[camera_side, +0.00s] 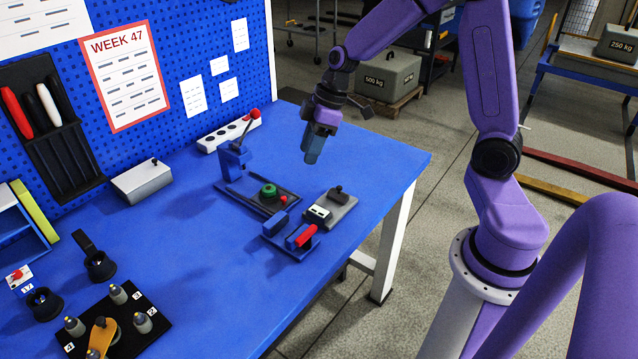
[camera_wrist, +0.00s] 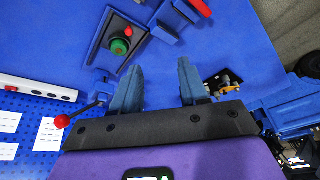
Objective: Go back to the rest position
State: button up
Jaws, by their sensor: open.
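My gripper (camera_side: 312,150) hangs above the right part of the blue table (camera_side: 200,270), apart from everything on it. In the wrist view my gripper (camera_wrist: 156,85) shows two blue-grey fingers spread apart with nothing between them. Below and left of it in the side view stands a dark fixture plate with a blue lever press (camera_side: 234,158) and a green round part (camera_side: 269,190). The green part also shows in the wrist view (camera_wrist: 120,46), beyond the left finger.
A grey block with a black knob (camera_side: 338,203) and a blue fixture with a red handle (camera_side: 306,236) sit near the table's right edge. A white socket strip (camera_side: 226,134) lies by the blue pegboard (camera_side: 190,45). A black plate with several knobbed weights (camera_side: 120,322) is at front left.

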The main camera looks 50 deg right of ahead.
jog(key=s+a+r+n+g+h, duration=0.1)
jog(key=s+a+r, duration=0.1)
jog(key=s+a, duration=0.4)
jog(key=s+a+r+n+g, duration=0.1)
jog(key=s+a, duration=0.2)
jog(key=s, duration=0.6)
jog(key=s+d+n+h, duration=0.1)
jog(key=s+d+h, duration=0.1)
jog(key=s, duration=0.9)
jog(key=shift+s+r, duration=0.15)
jog(key=shift+r, duration=0.2)
